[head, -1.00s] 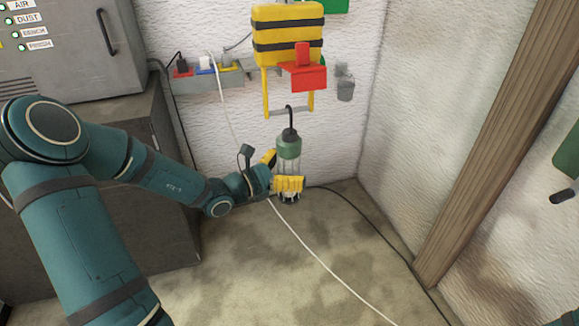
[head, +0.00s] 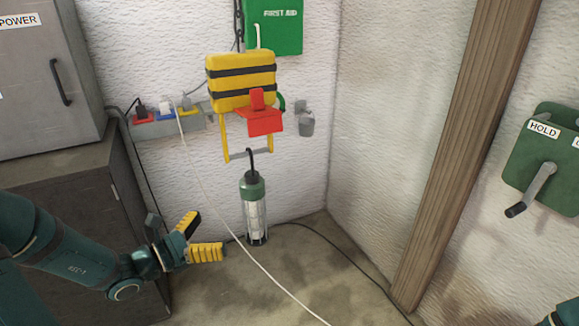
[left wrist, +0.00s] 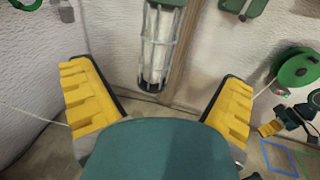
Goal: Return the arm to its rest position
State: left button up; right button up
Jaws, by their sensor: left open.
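My left gripper (head: 208,237) is open and empty in the head view, low and left of the lamp, with a gap between its yellow fingers and the lamp. The caged lamp (head: 254,212) with a green cap is upright. Its hook meets the grey bar (head: 250,154) under the yellow-and-black striped box. The lamp also shows in the left wrist view (left wrist: 160,45), beyond and between the spread fingers. A small yellow-fingered gripper (left wrist: 285,127), seemingly my right one, shows at the right edge there; its opening is unclear.
A grey cabinet (head: 55,190) stands close by my left arm. A white cable (head: 248,258) and a black cable run over the floor. A red bracket (head: 262,121) is above the lamp. A wooden post (head: 455,150) and a green crank box (head: 545,155) are at right.

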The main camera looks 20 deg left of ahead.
pick_arm(q)
jog(key=s+d+f+m+g+y, duration=0.2)
jog(key=d+f+m+g, duration=0.5)
jog(key=d+f+m, duration=0.6)
jog(key=s+d+f+m+g+y, duration=0.2)
jog(key=s+d+f+m+g, duration=0.2)
jog(key=d+f+m, duration=1)
jog(key=shift+s+f+m+g, duration=0.25)
jog(key=shift+f+m+g, duration=0.8)
jog(key=shift+g, duration=0.65)
jog(key=shift+d+r, duration=0.1)
jog(key=shift+c, duration=0.2)
